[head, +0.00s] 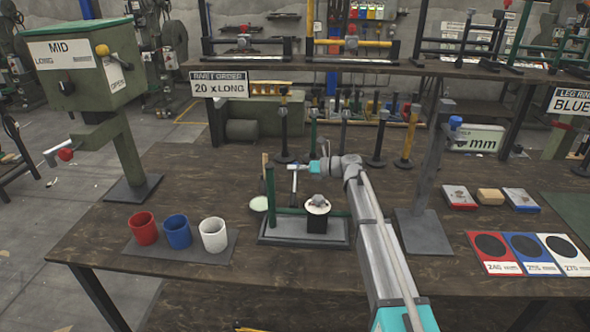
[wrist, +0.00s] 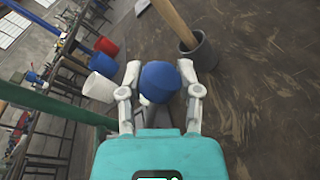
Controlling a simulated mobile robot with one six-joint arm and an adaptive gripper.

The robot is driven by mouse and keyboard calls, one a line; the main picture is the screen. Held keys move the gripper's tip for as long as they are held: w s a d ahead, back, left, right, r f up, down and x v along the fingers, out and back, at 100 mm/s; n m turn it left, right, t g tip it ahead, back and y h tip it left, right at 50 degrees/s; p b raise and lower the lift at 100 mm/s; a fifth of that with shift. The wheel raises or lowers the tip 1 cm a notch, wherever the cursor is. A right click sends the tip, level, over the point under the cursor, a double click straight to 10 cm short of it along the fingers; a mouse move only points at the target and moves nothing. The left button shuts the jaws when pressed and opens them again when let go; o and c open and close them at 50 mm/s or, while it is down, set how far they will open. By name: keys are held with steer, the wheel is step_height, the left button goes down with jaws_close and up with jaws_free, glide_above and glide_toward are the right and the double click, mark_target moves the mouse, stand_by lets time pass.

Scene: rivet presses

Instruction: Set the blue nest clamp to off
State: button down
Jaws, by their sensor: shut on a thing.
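In the wrist view, my gripper (wrist: 160,72) has its two pale fingers on either side of a round blue knob (wrist: 159,82), gripping it. A grey piece shows under the knob, mostly hidden by my gripper. In the head view, my gripper (head: 298,165) is above the left part of a fixture with a grey base (head: 285,238) and green bars. A black block (head: 317,222) with a pale disc on top stands on this base. The gripped knob cannot be made out in the head view, nor can any on or off marking.
Red (head: 143,228), blue (head: 178,232) and white (head: 214,235) cups stand left of the fixture. A green press (head: 80,70) stands at left. A grey post (head: 432,180) with another blue knob (head: 455,122) stands at right. Coloured mats lie at front right.

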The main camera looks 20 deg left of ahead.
steer(key=shift+w+d, duration=0.15)
steer(key=shift+w, duration=0.05)
steer(key=shift+c, duration=1.4)
jaws_free()
steer(key=shift+d, duration=0.1)
